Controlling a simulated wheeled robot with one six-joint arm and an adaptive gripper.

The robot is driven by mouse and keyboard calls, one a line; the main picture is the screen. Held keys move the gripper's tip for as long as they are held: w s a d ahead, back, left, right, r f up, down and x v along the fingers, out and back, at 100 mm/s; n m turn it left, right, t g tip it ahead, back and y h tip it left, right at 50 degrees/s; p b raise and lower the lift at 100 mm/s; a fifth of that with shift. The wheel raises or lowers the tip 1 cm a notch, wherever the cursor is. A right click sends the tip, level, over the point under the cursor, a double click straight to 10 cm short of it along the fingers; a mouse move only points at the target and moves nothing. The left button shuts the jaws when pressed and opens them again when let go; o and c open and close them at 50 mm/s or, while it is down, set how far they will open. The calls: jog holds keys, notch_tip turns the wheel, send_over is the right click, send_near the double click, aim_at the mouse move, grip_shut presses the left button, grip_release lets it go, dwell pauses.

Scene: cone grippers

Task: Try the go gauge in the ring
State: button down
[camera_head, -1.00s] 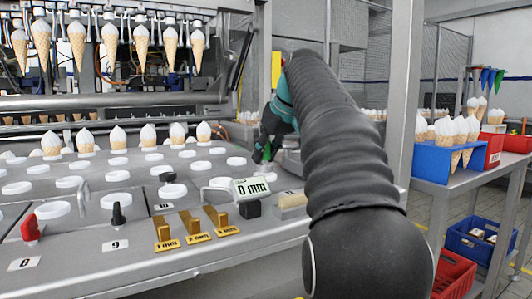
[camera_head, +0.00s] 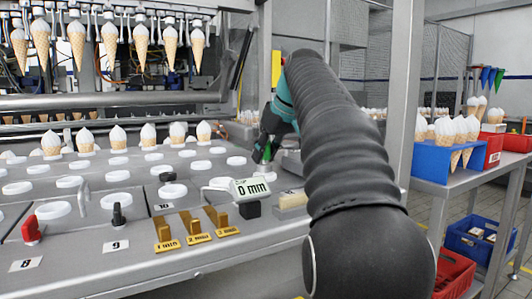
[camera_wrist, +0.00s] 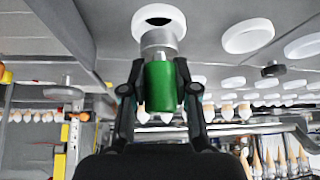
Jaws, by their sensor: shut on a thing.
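My gripper (camera_wrist: 160,92) is shut on the green handle of the go gauge (camera_wrist: 159,86), one finger on each side. The gauge's grey metal end (camera_wrist: 158,40) points at a white ring (camera_wrist: 171,15) with a dark hole. The metal end overlaps the ring's near edge in the wrist view; I cannot tell whether any of it is inside the hole. In the head view my gripper (camera_head: 264,152) is over the right end of the metal table, partly hidden by my arm. A little green shows there.
Other white rings (camera_head: 117,200) sit in rows on the metal table (camera_head: 150,262). A "0 mm" display (camera_head: 252,188), yellow blocks (camera_head: 194,226), a red knob (camera_head: 31,230) and black knobs stand near the front. Cones hang behind. A blue cone holder (camera_head: 436,160) is at right.

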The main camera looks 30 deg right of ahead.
jog(key=shift+f+b, duration=0.85)
jog(key=shift+f, duration=0.45)
dwell(2.6)
jog(key=shift+r+n+y+p, duration=0.15)
jog(key=shift+n+y+p, duration=0.35)
jog(key=shift+n+p, duration=0.35)
dwell(2.9)
